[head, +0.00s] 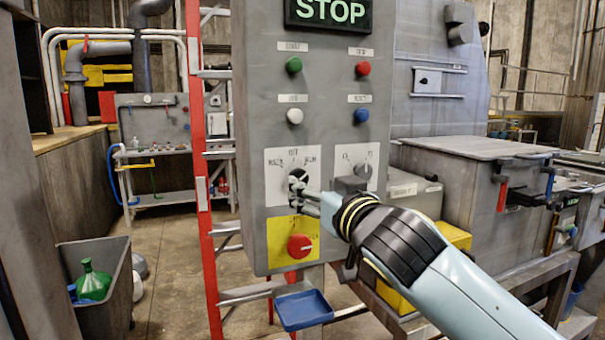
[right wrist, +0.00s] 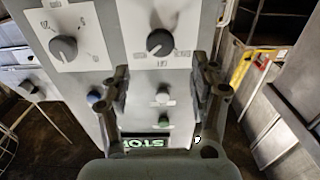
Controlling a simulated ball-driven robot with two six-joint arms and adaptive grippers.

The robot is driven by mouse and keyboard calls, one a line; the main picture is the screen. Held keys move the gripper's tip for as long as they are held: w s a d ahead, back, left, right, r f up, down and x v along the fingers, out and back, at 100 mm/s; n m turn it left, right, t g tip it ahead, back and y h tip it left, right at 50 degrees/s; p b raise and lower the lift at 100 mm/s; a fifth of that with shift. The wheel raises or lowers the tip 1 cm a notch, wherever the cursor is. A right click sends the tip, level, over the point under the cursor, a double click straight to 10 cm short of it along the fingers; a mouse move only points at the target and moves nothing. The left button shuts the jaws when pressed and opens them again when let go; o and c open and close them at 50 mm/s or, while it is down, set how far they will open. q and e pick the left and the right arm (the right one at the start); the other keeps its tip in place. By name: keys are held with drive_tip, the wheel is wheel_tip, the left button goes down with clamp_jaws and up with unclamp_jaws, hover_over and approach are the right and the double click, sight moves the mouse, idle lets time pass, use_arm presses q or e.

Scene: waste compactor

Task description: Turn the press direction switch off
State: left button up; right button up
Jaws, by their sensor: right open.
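The control panel (head: 255,120) fills the middle of the head view. It carries a black rotary switch (head: 297,178) on a white label plate with three marked positions; the lettering is too small to read surely. A grey rotary switch (head: 364,170) on its own plate sits to its right. My right gripper (head: 304,195) is open in front of the black switch and partly hides it. In the right wrist view the panel is upside down; the black switch (right wrist: 160,42) lies ahead, between and beyond the open fingers (right wrist: 166,88). Contact cannot be told. My left gripper is not in view.
A red knob (head: 299,246) on a yellow plate is just below, with a blue tray (head: 303,310) under it. Green (head: 294,65), red (head: 362,69), white (head: 295,116) and blue (head: 361,115) buttons sit above. A red ladder (head: 200,150) stands left of the panel.

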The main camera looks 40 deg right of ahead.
sight(300, 178)
drive_tip(key=p+x, duration=0.1)
drive_tip(key=x, duration=0.5)
drive_tip(key=shift+a+r, duration=0.1)
drive_tip(key=shift+w+p, duration=0.35)
drive_tip(key=shift+w, duration=0.15)
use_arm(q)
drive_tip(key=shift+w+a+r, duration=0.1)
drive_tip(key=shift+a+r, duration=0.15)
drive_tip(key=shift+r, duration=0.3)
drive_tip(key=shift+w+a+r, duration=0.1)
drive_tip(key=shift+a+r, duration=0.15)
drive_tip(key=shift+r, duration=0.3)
use_arm(e)
drive_tip(key=shift+c, duration=0.3)
drive_tip(key=c, duration=1.1)
drive_tip(key=shift+o, duration=0.2)
